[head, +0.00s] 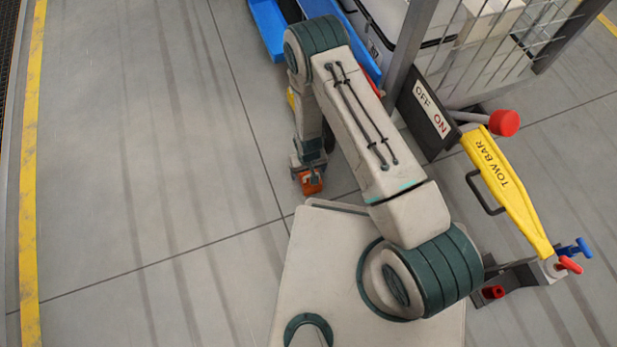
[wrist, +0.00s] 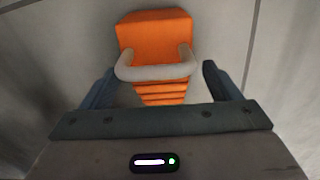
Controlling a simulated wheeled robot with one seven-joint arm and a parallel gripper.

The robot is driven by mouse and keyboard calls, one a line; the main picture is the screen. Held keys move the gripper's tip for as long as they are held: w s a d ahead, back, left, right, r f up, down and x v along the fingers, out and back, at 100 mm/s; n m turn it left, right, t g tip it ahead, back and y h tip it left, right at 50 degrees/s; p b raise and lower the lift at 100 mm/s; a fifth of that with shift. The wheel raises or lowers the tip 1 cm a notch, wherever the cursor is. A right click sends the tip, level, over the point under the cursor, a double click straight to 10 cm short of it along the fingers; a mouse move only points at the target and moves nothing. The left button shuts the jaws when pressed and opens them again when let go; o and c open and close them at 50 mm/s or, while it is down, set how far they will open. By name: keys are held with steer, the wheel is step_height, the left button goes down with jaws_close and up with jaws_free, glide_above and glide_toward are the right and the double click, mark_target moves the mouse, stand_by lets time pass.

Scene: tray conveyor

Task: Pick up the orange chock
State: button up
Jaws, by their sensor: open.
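The orange chock (head: 312,184) is on the grey floor in the head view, just below the end of my arm. In the wrist view the orange chock (wrist: 153,32) shows a flat block end, a ribbed slope and a pale grey curved handle (wrist: 155,70). My gripper (wrist: 158,88) is open, with one dark finger on each side of the chock's ribbed part and handle. In the head view my gripper (head: 309,168) hides part of the chock.
A yellow tow bar (head: 505,190) with a black handle stands at the right, beside an OFF/ON sign (head: 431,112) and a red knob (head: 505,123). A wire-sided cart (head: 500,50) and a blue part (head: 270,28) are at the back. The floor at the left is clear.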

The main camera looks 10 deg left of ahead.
step_height(320, 180, down, 3)
steer(key=shift+r+b, duration=0.1)
steer(key=shift+b, duration=0.4)
steer(key=c, duration=1.5)
steer(key=shift+o, duration=0.2)
steer(key=shift+r, duration=0.2)
